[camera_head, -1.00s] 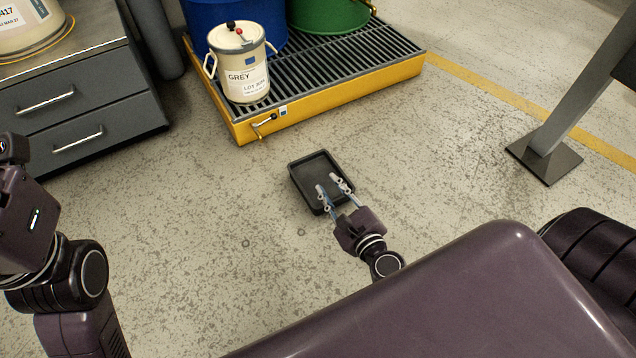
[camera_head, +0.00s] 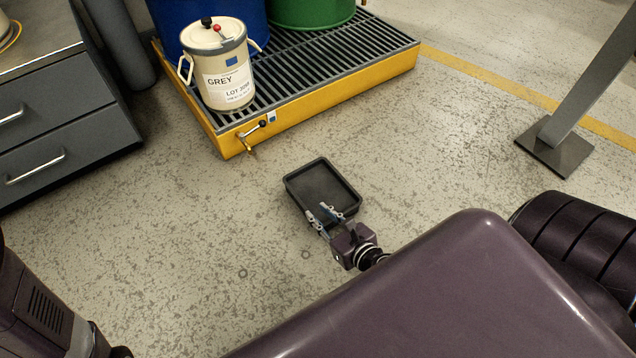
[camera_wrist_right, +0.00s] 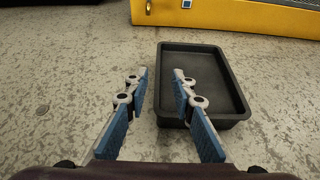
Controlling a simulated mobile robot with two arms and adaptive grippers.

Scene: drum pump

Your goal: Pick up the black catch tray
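The black catch tray (camera_head: 318,183) is a shallow rectangular tray lying on the floor in front of the yellow spill pallet. It also shows in the right wrist view (camera_wrist_right: 236,92), right of centre. My right gripper (camera_head: 318,212) is open at the tray's near edge. In the right wrist view its fingers (camera_wrist_right: 160,82) stand apart, the right finger overlapping the tray's left wall and the left finger outside over bare floor. I cannot tell whether they touch the tray. In the head view, my left arm shows at the lower left, but its gripper is out of view.
A yellow spill pallet (camera_head: 330,98) with a tap (camera_head: 250,137) stands behind the tray. It carries a GREY-labelled can (camera_head: 228,75), a blue drum (camera_head: 170,25) and a green drum (camera_head: 310,10). A grey drawer cabinet (camera_head: 65,120) is left, a post base (camera_head: 555,148) right. Floor around the tray is clear.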

